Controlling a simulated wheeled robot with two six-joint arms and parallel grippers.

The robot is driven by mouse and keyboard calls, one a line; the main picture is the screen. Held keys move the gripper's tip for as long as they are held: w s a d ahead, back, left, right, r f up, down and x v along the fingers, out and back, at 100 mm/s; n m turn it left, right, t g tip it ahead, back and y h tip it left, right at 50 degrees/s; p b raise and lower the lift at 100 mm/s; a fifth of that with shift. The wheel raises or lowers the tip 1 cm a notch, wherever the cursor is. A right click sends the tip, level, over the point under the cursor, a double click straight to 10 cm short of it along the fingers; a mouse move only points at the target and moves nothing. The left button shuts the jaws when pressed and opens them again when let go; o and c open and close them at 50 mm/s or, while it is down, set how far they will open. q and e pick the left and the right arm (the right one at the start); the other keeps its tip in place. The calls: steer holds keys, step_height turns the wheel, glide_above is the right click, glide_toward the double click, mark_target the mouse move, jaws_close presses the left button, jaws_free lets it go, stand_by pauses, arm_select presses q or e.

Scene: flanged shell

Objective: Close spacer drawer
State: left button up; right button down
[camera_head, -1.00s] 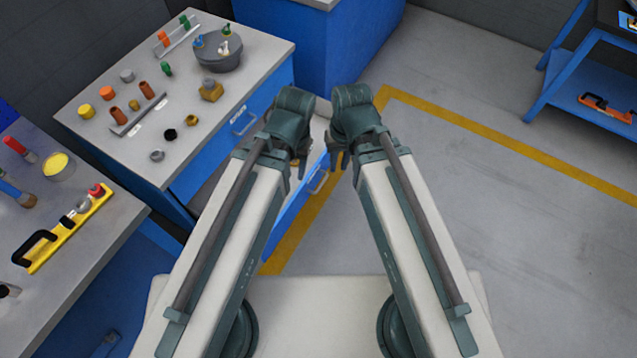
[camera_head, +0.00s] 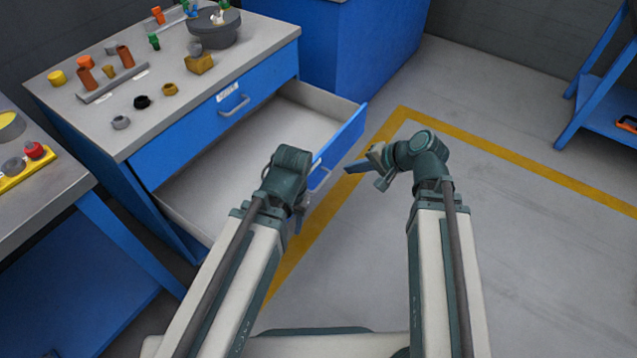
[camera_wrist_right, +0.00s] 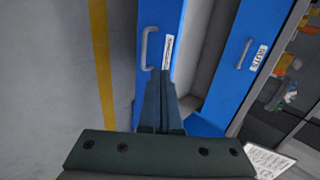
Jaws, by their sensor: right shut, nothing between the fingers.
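A blue-fronted drawer (camera_head: 350,138) stands pulled far out of the blue workbench cabinet, below a closed upper drawer (camera_head: 232,97). Its pale inside looks empty where visible. In the right wrist view the open drawer's front (camera_wrist_right: 152,18) shows a metal handle (camera_wrist_right: 145,47) and a label too small to read. My right gripper (camera_head: 350,168) is shut and empty, just outside the drawer front. In its wrist view the fingertips (camera_wrist_right: 162,73) overlap the front near the handle; I cannot tell whether they touch. My left gripper's fingers are hidden behind its wrist, close to the drawer's near end.
The cabinet's grey top (camera_head: 110,125) holds several small parts and a round grey dish (camera_head: 215,30). Another bench (camera_head: 45,200) stands at the left. A blue shelf unit (camera_head: 600,100) is far right. The floor right of the drawer, with a yellow line (camera_head: 500,155), is clear.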

arm_select(q)
steer(key=shift+s+f, duration=0.1)
steer(key=shift+f, duration=0.55)
arm_select(e)
steer(key=shift+w+d+f, duration=0.2)
steer(key=shift+d+f, duration=0.1)
steer(key=shift+f, duration=0.1)
arm_select(q)
steer(key=shift+b, duration=0.3)
arm_select(e)
steer(key=b, duration=0.7)
glide_toward(311, 169)
step_height(311, 169, down, 4)
steer(key=w+a, duration=0.1)
steer(key=a, duration=0.1)
arm_select(q)
step_height(311, 169, down, 7)
steer(key=shift+r, duration=0.15)
arm_select(e)
steer(key=shift+w+a, duration=0.6)
steer(key=shift+a, duration=0.1)
arm_select(q)
steer(key=shift+a, duration=0.1)
